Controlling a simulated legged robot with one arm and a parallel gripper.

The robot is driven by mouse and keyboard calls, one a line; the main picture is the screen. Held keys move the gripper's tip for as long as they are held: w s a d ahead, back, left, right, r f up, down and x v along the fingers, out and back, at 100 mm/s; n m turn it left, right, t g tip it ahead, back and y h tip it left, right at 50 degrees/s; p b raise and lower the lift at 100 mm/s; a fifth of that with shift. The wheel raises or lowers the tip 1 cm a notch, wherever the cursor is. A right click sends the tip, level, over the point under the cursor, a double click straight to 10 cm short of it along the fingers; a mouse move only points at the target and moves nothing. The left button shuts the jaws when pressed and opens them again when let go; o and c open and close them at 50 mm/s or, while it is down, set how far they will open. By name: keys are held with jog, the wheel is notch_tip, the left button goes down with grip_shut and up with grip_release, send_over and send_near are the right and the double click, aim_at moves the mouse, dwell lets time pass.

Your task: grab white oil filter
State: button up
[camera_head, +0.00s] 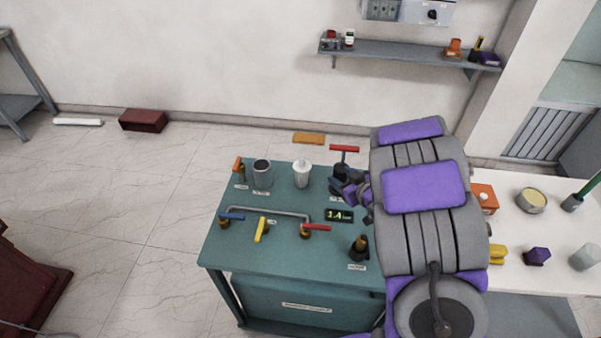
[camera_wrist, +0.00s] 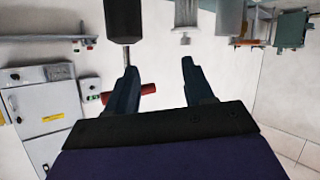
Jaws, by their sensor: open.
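The white oil filter (camera_head: 302,174) stands upright on the green bench (camera_head: 240,206), between a grey cylinder (camera_head: 262,174) and a dark valve with a red handle (camera_head: 344,149). My gripper (camera_head: 354,193) is to the right of the filter in the head view, apart from it, and partly hidden by my arm. The wrist view is upside down. There my gripper (camera_wrist: 159,66) has its two fingers spread with nothing between them. A pale cylinder, apparently the filter (camera_wrist: 187,14), shows beyond the fingertips near the top edge.
A dark cylinder (camera_wrist: 122,20) is close to one finger in the wrist view. The red handle (camera_wrist: 140,90) shows behind the fingers. A bent grey pipe (camera_head: 268,211) and several coloured-handle valves occupy the bench front. A white table (camera_head: 515,232) with parts is at right.

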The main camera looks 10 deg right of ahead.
aim_at(304, 163)
jog(key=w+a+f+y, duration=0.1)
jog(key=w+a, duration=0.1)
jog(key=w, duration=0.1)
jog(key=w+a+f+t+y+b, duration=0.1)
jog(key=w+a, duration=0.2)
jog(key=w, duration=0.1)
jog(key=w+a+f+y+b, duration=0.1)
jog(key=w+a, duration=0.2)
jog(key=shift+w+a, duration=0.2)
jog(key=shift+a, duration=0.05)
jog(key=b+x, duration=0.1)
jog(key=x, duration=0.1)
jog(key=f+b+x, duration=0.1)
jog(key=x, duration=0.1)
jog(key=shift+w+d, duration=0.1)
jog(key=shift+w, duration=0.45)
jog(key=shift+c, duration=0.3)
grip_shut()
